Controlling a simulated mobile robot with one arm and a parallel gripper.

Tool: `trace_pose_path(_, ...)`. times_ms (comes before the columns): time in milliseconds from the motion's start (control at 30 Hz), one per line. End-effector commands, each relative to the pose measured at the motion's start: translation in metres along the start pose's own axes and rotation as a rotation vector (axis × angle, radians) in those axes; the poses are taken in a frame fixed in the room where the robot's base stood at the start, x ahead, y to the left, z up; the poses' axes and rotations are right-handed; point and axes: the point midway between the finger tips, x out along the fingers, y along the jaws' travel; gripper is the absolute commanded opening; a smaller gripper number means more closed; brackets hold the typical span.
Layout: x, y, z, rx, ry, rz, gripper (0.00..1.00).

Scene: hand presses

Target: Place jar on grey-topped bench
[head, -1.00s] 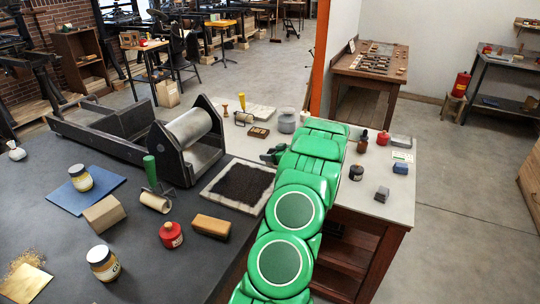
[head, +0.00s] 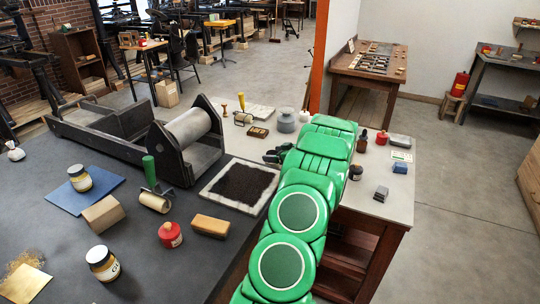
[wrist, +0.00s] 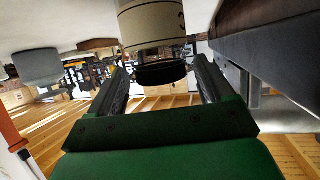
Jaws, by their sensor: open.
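A jar with a cream label and dark lid (wrist: 150,22) shows in the wrist view, inverted in the picture, with its base toward the pale surface at the top. My gripper (wrist: 161,72) is open, its two fingers on either side of the jar's lid end, with no clear grip on it. My green arm hides the jar there. Two similar jars, one on a blue mat (head: 80,178) and one near the front (head: 103,263), stand on the dark table.
The dark table (head: 60,225) adjoins the bench on the left. A black-inked slab (head: 212,192) lies near my arm. A grey pot (head: 285,121) stands behind my gripper and also shows in the wrist view (wrist: 38,65).

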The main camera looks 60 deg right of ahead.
Motion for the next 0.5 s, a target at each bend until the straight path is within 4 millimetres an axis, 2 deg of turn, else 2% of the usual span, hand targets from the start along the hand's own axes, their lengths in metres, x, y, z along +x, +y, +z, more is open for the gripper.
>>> trace_pose_path(33, -0.012, 0.001, 0.000, 0.002, 0.000, 0.003, 0.81)
trace_pose_path(300, -0.059, 0.001, 0.000, 0.002, 0.001, 0.002, 0.81)
trace_pose_path(500, -0.081, 0.000, 0.000, 0.000, 0.001, 0.000, 0.81)
